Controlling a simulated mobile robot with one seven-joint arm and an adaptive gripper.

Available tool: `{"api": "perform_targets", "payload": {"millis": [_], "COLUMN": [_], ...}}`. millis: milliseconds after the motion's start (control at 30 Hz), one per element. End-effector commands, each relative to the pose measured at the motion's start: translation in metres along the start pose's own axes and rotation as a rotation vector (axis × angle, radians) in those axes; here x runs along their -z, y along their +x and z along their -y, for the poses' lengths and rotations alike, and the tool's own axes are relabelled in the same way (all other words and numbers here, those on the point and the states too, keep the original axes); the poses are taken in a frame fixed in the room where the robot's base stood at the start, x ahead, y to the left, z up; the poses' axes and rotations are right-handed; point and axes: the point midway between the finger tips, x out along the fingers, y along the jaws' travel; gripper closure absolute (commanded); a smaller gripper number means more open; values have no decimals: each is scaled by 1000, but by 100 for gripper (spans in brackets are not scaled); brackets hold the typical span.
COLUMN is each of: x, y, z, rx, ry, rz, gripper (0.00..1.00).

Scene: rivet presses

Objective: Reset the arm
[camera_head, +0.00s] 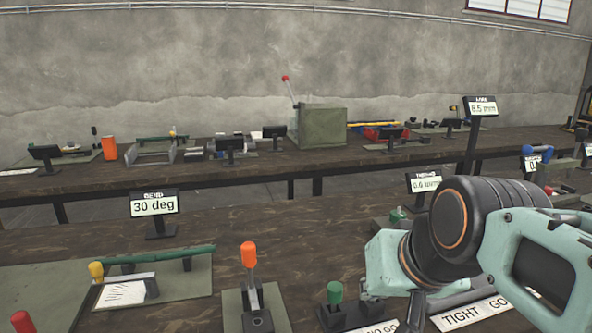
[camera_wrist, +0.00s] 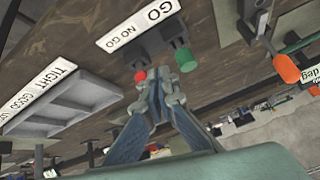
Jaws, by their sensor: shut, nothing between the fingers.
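My arm reaches in from the right in the head view, with its mint-green and black wrist links over the near bench (camera_head: 300,222). My gripper (camera_wrist: 158,72) shows in the wrist view with its fingers drawn together at the tips and nothing between them. It is above the bench, close in the picture to a GO / NO GO label (camera_wrist: 138,27) and a green knob (camera_wrist: 185,60). A small red knob (camera_wrist: 140,77) shows beside the fingertips. I cannot tell the exact gap between the fingers and these parts. In the head view my wrist hides part of the bench.
An orange-handled lever (camera_head: 249,256) and a green knob (camera_head: 335,292) stand left of my wrist. A "30 deg" display (camera_head: 154,205) stands further left. A grey tray (camera_wrist: 75,112) lies near the fingers. A tall display (camera_head: 480,107) rises behind my arm.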

Motion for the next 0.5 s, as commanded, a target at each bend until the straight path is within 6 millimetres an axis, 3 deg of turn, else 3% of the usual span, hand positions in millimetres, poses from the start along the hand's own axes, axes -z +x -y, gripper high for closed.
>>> {"api": "perform_targets", "payload": {"millis": [33,167,200,500], "x": [-37,-116,-88,-41], "y": [11,24,-1,-62], "z": [-10,-32,-25,-15], "rx": [-36,-125,-113,-108], "ry": [-16,-55,-57,-55], "rz": [42,161,149,148], "gripper": [100,100,100,100]}}
